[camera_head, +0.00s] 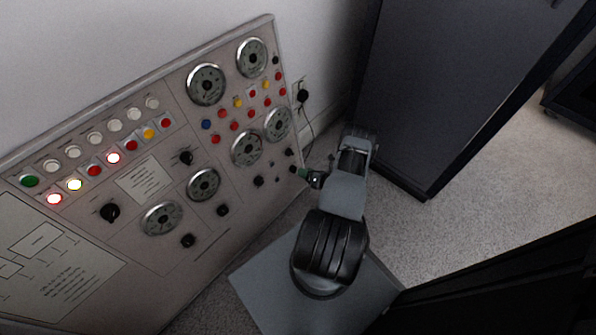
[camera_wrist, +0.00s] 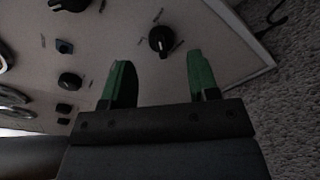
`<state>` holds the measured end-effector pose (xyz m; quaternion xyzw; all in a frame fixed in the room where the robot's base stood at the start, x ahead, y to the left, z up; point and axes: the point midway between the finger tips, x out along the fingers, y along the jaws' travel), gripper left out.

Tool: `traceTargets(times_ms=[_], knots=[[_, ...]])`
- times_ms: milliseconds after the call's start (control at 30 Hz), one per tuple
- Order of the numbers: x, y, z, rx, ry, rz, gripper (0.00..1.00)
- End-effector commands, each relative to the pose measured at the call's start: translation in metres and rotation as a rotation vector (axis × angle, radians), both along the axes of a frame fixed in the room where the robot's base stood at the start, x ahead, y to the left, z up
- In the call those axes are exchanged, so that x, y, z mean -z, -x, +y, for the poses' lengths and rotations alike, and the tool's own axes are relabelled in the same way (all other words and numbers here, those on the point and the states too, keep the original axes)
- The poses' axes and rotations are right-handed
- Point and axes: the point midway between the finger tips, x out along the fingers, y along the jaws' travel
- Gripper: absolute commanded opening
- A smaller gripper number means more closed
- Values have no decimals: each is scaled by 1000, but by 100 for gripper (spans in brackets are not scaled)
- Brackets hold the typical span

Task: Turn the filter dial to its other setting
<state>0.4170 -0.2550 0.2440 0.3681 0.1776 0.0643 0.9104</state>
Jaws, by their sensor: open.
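My gripper (camera_head: 301,172) is at the lower right part of the upright control panel (camera_head: 232,222). In the wrist view my gripper (camera_wrist: 160,78) is open, with its two green fingers apart and nothing between the pads. A round black dial (camera_wrist: 161,40) with a pale pointer mark lies just beyond the fingertips, roughly centred in the gap. The fingers do not visibly touch it. Labels are too small to read, so I cannot confirm which dial is the filter dial. In the head view my fingers partly cover that corner of the panel.
Gauges (camera_head: 204,184) and lit buttons fill the panel. A dark cabinet (camera_head: 445,80) stands close on the right. A wall outlet with a cable (camera_head: 302,96) is behind.

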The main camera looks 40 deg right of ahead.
Motion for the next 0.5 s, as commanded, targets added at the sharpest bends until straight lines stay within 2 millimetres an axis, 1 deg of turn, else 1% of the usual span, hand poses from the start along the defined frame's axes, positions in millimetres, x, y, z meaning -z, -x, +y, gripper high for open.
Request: traceTargets(times_ms=[33,100,200,333,500], knots=[[5,-8,3,-5,2,-1,55],[7,-18,6,-4,1,-1,55],[10,-29,8,-3,1,0,55],[12,-39,11,-2,1,0,55],[13,-45,12,-1,0,0,55]])
